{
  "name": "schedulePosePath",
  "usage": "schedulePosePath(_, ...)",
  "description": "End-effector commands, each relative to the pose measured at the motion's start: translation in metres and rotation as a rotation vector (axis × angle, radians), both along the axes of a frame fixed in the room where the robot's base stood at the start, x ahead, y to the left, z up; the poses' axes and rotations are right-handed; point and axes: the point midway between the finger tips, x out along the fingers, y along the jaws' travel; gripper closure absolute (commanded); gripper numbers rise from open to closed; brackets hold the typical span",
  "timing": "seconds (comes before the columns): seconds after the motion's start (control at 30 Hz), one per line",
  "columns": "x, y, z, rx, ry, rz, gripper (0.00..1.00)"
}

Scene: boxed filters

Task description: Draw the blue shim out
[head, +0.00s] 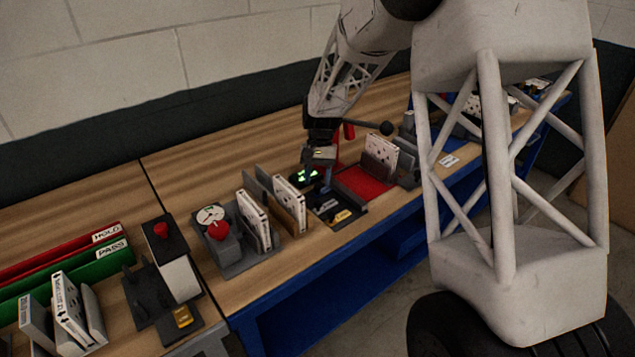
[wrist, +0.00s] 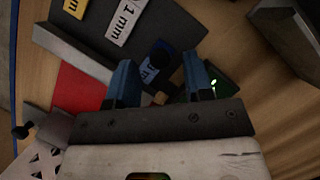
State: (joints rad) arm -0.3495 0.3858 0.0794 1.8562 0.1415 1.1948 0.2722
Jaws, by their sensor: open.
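The blue shim (wrist: 150,71), a small tag with partly hidden lettering, lies in the dark tray (wrist: 185,25) in the wrist view. My gripper (wrist: 159,62) is open, with one blue finger on each side of the shim's tag and a gap to each. I cannot tell how far above it the fingertips are. A yellow tag (wrist: 76,7) and a white tag (wrist: 124,20) marked in mm lie in the same tray. In the head view my gripper (head: 318,181) points down at the back of the tray (head: 350,219); the blue shim is hard to make out there.
A red pad (head: 363,186) lies to the right of the tray, with upright boxed filters (head: 380,157) beyond it. More filters (head: 290,203) stand close on the left.

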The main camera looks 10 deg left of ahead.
Motion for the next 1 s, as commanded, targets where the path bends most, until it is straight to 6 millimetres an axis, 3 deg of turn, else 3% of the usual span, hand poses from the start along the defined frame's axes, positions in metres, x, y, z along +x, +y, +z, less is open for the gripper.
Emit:
schedulePosePath(0.2, -0.0055, -0.0001, -0.0121, 0.000, 0.001, 0.000, 0.53)
schedulePosePath(0.53, -0.0058, -0.0002, -0.0136, 0.000, 0.000, 0.000, 0.54)
schedulePosePath(0.83, -0.0057, -0.0002, -0.0135, 0.000, 0.000, 0.000, 1.00)
schedulePosePath(1.0, -0.0057, -0.0002, -0.0135, 0.000, 0.000, 0.000, 1.00)
